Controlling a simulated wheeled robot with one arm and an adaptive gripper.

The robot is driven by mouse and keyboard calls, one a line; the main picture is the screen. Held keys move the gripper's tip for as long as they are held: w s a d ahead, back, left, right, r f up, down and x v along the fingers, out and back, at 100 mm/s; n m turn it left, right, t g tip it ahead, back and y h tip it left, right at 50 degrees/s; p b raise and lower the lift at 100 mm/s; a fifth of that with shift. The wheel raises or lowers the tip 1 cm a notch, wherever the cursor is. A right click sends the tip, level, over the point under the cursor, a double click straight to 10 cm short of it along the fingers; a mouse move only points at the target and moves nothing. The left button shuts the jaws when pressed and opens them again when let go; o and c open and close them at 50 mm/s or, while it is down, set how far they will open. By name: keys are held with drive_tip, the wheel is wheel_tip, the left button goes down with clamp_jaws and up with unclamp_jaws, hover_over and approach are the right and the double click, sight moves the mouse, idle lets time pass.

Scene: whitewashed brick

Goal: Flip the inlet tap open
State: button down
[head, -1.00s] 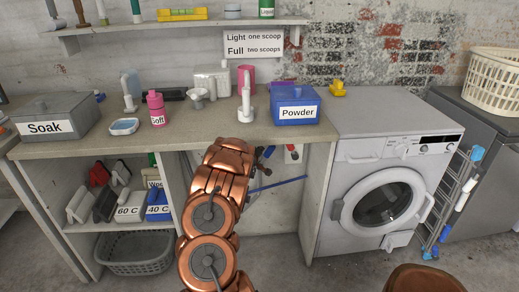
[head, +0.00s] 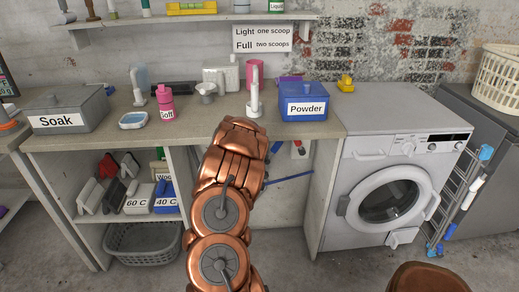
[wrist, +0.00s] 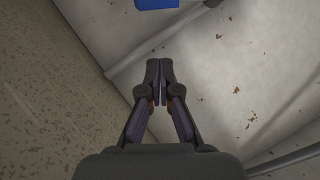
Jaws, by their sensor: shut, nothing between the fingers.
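My gripper (wrist: 158,80) is shut and empty in the wrist view, its dark fingertips together. In the head view my copper arm reaches under the counter and hides most of the gripper. A small white and red fitting (head: 298,148) shows on the wall under the counter, right of my arm; I cannot tell whether it is the inlet tap. A thin blue bar or hose (head: 290,178) runs below it. In the wrist view a blue piece (wrist: 156,3) is cut off at the top edge, ahead of the fingertips and apart from them.
The washing machine (head: 393,180) stands to the right, an open shelf (head: 125,222) to the left. A grey pipe (wrist: 165,38) and another pipe (wrist: 290,160) cross the wrist view. The blue Powder box (head: 303,97) sits on the counter.

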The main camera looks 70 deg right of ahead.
drive_tip(key=shift+a+r, duration=0.1)
drive_tip(key=shift+a, duration=0.5)
idle(0.3)
